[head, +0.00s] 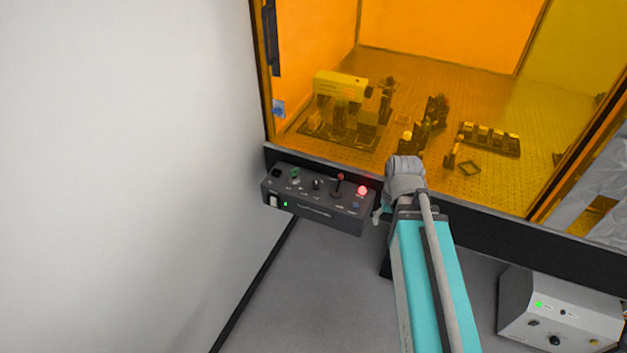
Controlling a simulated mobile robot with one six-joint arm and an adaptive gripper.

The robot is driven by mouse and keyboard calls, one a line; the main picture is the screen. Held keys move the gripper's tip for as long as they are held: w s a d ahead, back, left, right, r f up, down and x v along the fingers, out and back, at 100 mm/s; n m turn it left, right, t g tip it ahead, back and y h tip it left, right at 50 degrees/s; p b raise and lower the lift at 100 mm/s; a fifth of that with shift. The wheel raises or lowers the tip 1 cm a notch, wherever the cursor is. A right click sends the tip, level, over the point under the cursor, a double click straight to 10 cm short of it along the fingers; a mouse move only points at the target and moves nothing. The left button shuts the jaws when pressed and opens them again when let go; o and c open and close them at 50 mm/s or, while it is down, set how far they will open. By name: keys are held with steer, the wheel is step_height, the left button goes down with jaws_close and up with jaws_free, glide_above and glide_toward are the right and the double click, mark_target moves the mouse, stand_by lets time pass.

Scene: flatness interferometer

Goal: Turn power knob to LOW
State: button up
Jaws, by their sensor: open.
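A dark control box (318,212) is mounted at the lower left edge of the enclosure. Its top carries a green button, a small dark knob (317,184), a red-tipped lever (340,184) and a lit red lamp (362,190). The labels are too small to read, so I cannot tell which control is the power knob. My gripper (379,213) is just right of the box, close to its right end. My arm and wrist hide most of it; the visible finger appears empty and apart from the controls.
An amber-windowed enclosure (450,70) with optics on a breadboard stands behind. A white wall (110,170) is at left. A grey box (555,310) with knobs and a green light sits at lower right. Grey floor (310,290) lies clear below the control box.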

steer(key=w+a+n+t+y, duration=0.1)
steer(key=w+a+n, duration=0.45)
steer(key=w, duration=0.55)
steer(key=n+t+y, duration=0.1)
steer(key=n+y, duration=0.2)
steer(key=n, duration=0.3)
glide_toward(316, 180)
steer(key=w+v, duration=0.1)
steer(key=v, duration=0.3)
steer(key=shift+s+a+r, duration=0.1)
steer(key=shift+s+r, duration=0.1)
steer(key=shift+s, duration=0.45)
steer(key=shift+f, duration=0.15)
steer(key=b+x, duration=1.2)
steer(key=x, duration=0.1)
steer(key=shift+w+f, duration=0.15)
steer(key=shift+f, duration=0.15)
